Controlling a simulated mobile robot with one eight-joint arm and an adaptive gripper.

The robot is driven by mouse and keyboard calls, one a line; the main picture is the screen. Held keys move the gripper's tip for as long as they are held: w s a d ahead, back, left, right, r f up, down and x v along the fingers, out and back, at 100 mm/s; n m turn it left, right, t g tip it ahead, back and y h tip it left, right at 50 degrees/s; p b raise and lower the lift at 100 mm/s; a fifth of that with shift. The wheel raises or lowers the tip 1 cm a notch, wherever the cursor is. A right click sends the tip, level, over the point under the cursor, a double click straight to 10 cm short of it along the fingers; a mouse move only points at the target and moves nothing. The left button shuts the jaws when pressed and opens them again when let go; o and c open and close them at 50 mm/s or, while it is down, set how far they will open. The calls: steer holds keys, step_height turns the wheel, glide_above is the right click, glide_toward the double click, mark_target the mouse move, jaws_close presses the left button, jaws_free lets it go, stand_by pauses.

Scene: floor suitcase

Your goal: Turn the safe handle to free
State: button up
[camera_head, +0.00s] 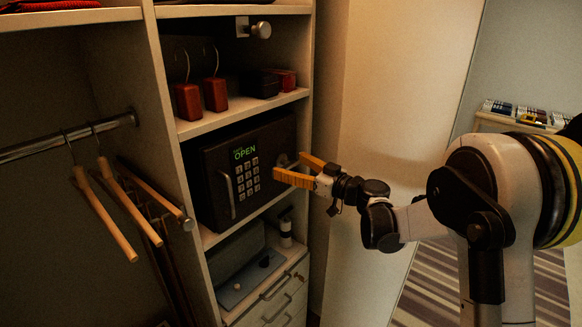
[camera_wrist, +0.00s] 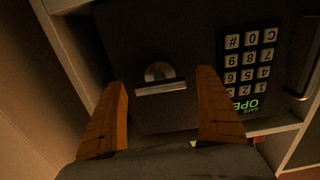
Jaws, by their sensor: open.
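The dark safe (camera_head: 213,196) sits on a middle shelf of the closet, door closed, with a green "OPEN" display beside its keypad (camera_head: 248,181). Its silver turn handle (camera_wrist: 161,87) shows in the wrist view as a round hub with a bar lying nearly level in that picture. My gripper (camera_head: 288,168) is at the right side of the safe's front, its orange fingers apart. In the wrist view the fingers (camera_wrist: 160,85) stand on either side of the handle, with gaps to the bar on both sides. I cannot tell whether a fingertip touches the door.
Red and dark boxes (camera_head: 259,84) stand on the shelf above. A grey case (camera_head: 237,255) and a small bottle (camera_head: 285,232) are on the shelf below, over drawers (camera_head: 283,305). Wooden hangers (camera_head: 117,200) hang at left. A pale panel (camera_head: 395,90) stands at right.

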steer(key=c, duration=1.2)
steer(key=m, duration=0.3)
steer(key=shift+m, duration=0.4)
steer(key=m, duration=0.4)
steer(key=shift+m+b, duration=0.3)
steer(key=shift+b, duration=0.05)
steer(key=m, duration=0.4)
steer(key=shift+m, duration=2.2)
